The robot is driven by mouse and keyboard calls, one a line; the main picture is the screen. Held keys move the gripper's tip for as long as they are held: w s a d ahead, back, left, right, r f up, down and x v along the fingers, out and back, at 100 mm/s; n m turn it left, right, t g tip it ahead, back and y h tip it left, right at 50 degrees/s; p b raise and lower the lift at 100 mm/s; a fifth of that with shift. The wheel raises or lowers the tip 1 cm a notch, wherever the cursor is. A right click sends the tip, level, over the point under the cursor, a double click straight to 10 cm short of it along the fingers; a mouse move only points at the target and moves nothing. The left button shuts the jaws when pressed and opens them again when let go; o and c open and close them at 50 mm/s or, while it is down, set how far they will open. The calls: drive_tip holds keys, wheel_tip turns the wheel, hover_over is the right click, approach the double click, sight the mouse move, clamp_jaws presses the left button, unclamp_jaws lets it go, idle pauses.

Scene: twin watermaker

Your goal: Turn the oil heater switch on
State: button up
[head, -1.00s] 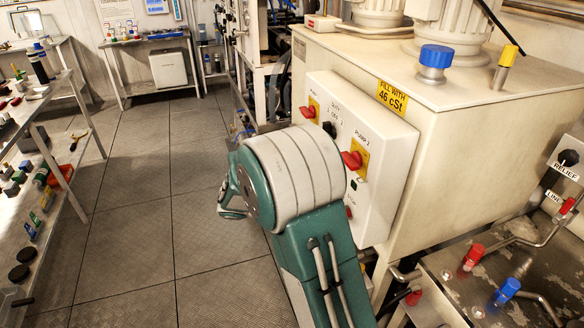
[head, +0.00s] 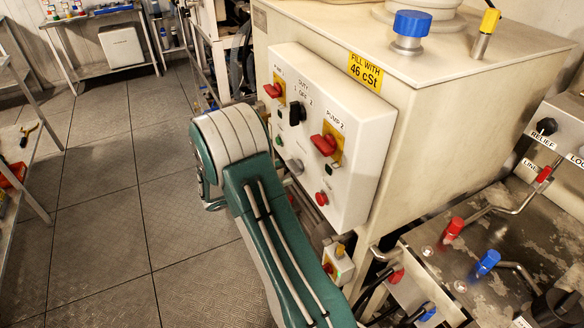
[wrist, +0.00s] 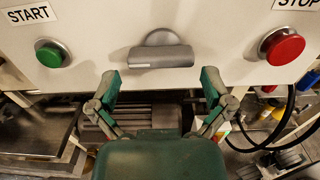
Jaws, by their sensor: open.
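No label reading oil heater can be read in either view. A small pale box with a yellow and red switch (head: 338,263) sits low beneath the white pump panel (head: 352,205) in the head view; I cannot tell whether it is the heater switch. In the wrist view my gripper (wrist: 160,76) is open and empty. Its fingers are spread below a grey handle (wrist: 161,55) on a pale panel, between a green START button (wrist: 53,53) and a red STOP button (wrist: 282,47). In the head view my arm hides most of the gripper.
The pump panel carries red rotary switches (head: 324,144) and a black duty selector (head: 296,112). A pale tank (head: 430,130) with a blue cap (head: 412,24) stands behind it. Floor (head: 110,230) is clear at left.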

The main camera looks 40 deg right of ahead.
sight(290, 169)
drive_tip(key=x, duration=0.3)
drive_tip(key=shift+d, duration=0.1)
drive_tip(key=c, duration=0.8)
